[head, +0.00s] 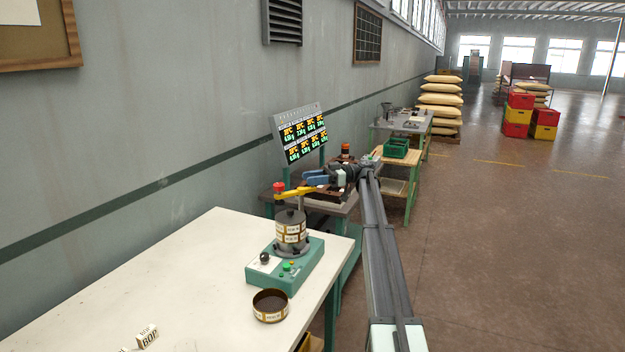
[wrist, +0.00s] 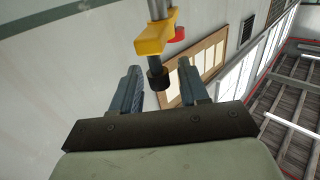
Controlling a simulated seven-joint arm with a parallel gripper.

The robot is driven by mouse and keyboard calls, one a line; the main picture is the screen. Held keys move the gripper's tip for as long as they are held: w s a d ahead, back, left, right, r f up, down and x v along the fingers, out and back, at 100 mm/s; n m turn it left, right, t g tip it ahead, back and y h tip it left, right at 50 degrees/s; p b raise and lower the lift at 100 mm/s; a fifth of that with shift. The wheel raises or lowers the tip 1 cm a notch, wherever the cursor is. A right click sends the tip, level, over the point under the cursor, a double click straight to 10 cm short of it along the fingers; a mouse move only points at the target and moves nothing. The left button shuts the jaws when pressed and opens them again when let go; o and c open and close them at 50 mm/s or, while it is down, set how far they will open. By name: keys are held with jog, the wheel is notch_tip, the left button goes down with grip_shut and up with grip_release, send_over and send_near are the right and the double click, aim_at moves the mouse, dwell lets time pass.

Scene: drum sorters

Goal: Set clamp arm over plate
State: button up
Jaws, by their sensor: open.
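The yellow clamp arm (head: 297,192) with a red knob (head: 279,187) stands above a round sieve stack (head: 291,232) on a green-based machine (head: 285,267). A dark plate (head: 289,216) appears to cap the stack. My gripper (head: 314,179) is open, beside and slightly above the right part of the clamp arm. In the wrist view, the clamp arm (wrist: 153,38) and its dark-tipped rod (wrist: 157,78) show ahead, with the rod tip between the open blue fingers (wrist: 160,85) in the picture. I cannot tell whether a finger touches it.
An open round tin (head: 270,306) with dark contents stands on the white table (head: 180,270), in front of the machine. A small labelled block (head: 147,335) lies at the table's front. A display board (head: 300,134) stands behind my gripper. The table's left part is clear.

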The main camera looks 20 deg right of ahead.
jog(key=d, duration=0.7)
jog(key=shift+s+d, duration=0.2)
jog(key=shift+d, duration=0.05)
jog(key=shift+c, duration=0.3)
jog(key=shift+s+a+f, duration=0.1)
jog(key=shift+s+a, duration=0.05)
jog(key=shift+c, duration=0.8)
jog(key=s+a+m+t, duration=0.1)
jog(key=m+t, duration=0.1)
jog(key=m, duration=0.1)
jog(key=s+a+f+m+t+h, duration=0.1)
jog(key=m+t, duration=0.1)
jog(key=m, duration=0.1)
jog(key=s+a+f+m+t, duration=0.1)
jog(key=m+t, duration=0.1)
jog(key=m, duration=0.1)
jog(key=shift+a+f+h, duration=0.15)
jog(key=shift+a+h, duration=0.05)
jog(key=shift+h, duration=0.1)
grip_shut()
jog(key=s+f+m+t+h, duration=0.2)
jog(key=s+m+t+h, duration=1.05)
jog(key=m, duration=1.25)
jog(key=w+a+g+h, duration=0.1)
jog(key=w+a, duration=0.1)
jog(key=w, duration=1)
jog(key=shift+a+g, duration=0.2)
jog(key=shift+g, duration=0.15)
